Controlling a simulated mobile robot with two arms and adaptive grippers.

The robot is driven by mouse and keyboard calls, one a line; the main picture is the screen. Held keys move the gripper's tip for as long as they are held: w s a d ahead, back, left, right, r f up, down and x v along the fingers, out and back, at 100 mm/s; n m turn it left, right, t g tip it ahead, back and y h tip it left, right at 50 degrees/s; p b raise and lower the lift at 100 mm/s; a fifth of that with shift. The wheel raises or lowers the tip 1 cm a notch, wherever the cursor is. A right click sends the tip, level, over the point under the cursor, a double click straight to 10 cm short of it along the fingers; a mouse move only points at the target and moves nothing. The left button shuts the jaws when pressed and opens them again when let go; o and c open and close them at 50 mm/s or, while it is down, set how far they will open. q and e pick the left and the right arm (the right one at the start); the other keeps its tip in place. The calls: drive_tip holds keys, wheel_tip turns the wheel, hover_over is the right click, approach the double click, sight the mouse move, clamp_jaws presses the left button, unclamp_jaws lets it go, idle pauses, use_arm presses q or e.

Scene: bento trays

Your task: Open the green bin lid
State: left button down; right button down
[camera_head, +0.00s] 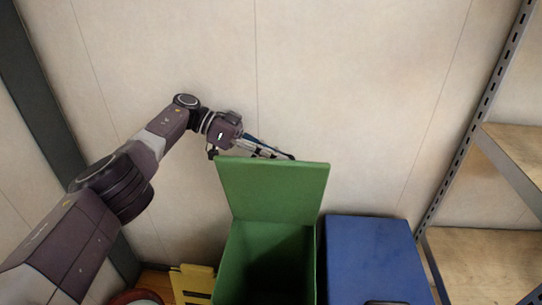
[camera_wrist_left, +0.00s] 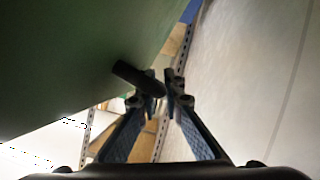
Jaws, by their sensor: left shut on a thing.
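The green bin lid (camera_head: 272,192) stands raised, tilted up at the back of the green bin (camera_head: 232,265), whose dark inside shows open from above. My left gripper (camera_head: 288,156) is at the lid's top edge, with its fingertips partly hidden behind it. In the left wrist view the lid's green face (camera_wrist_left: 70,60) fills the upper left. A dark handle (camera_wrist_left: 134,76) sticks out from it. My left gripper's fingers (camera_wrist_left: 163,88) come together at the end of this handle and are shut on it. My right gripper is not in view.
A blue bin (camera_head: 370,255) stands close on the right of the green bin. A metal rack with wooden shelves (camera_head: 480,262) is at the far right. A yellow object (camera_head: 193,283) stands at the lower left, beside a partly visible red one. The wall is close behind.

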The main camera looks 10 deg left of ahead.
use_arm(q)
drive_tip(key=shift+w, duration=0.1)
idle(0.3)
drive_tip(key=c, duration=2.3)
unclamp_jaws()
drive_tip(key=shift+r, duration=0.15)
wheel_tip(320, 180, up, 10)
drive_tip(key=shift+f, duration=0.1)
